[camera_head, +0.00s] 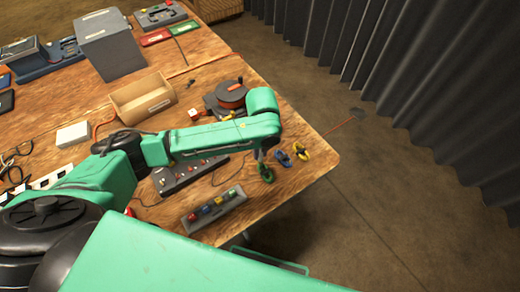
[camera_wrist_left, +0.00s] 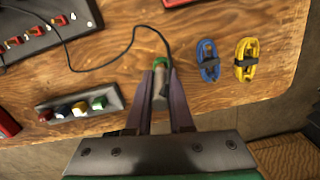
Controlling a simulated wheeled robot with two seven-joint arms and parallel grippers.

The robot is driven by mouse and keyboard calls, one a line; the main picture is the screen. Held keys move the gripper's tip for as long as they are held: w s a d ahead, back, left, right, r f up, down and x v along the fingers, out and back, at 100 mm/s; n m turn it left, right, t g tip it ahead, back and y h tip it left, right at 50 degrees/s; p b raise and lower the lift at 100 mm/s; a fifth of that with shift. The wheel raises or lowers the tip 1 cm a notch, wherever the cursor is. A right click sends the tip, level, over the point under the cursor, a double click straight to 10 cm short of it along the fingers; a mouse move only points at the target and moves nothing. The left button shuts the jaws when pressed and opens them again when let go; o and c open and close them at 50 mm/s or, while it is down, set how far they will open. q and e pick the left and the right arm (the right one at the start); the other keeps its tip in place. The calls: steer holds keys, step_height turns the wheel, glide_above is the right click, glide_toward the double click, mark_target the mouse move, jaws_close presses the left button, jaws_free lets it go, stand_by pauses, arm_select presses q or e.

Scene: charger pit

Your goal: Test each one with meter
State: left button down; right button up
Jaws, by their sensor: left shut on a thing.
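My left gripper (camera_wrist_left: 160,92) points down at the table's right end and is shut on a small grey probe-like piece (camera_wrist_left: 160,86). A black lead runs from this piece toward the dark box with red switches (camera_head: 183,178), also in the wrist view (camera_wrist_left: 38,27). A green cable coil (camera_head: 266,174) lies right at the fingertips; the held piece partly hides it in the wrist view, so contact is unclear. A blue coil (camera_head: 284,158) and a yellow coil (camera_head: 301,151) lie to its right. My right gripper is not in view.
A grey strip with several coloured knobs (camera_head: 214,210) lies near the front edge. The table's right edge is close to the coils.

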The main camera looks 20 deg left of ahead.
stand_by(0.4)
arm_select(q)
steer(key=shift+r+p, duration=0.1)
steer(key=shift+p, duration=0.35)
steer(key=shift+f, duration=0.75)
stand_by(0.3)
steer(key=shift+p, duration=0.35)
stand_by(0.4)
steer(key=shift+f, duration=0.25)
stand_by(0.6)
steer(key=c, duration=0.7)
jaws_free()
steer(key=shift+c, duration=0.2)
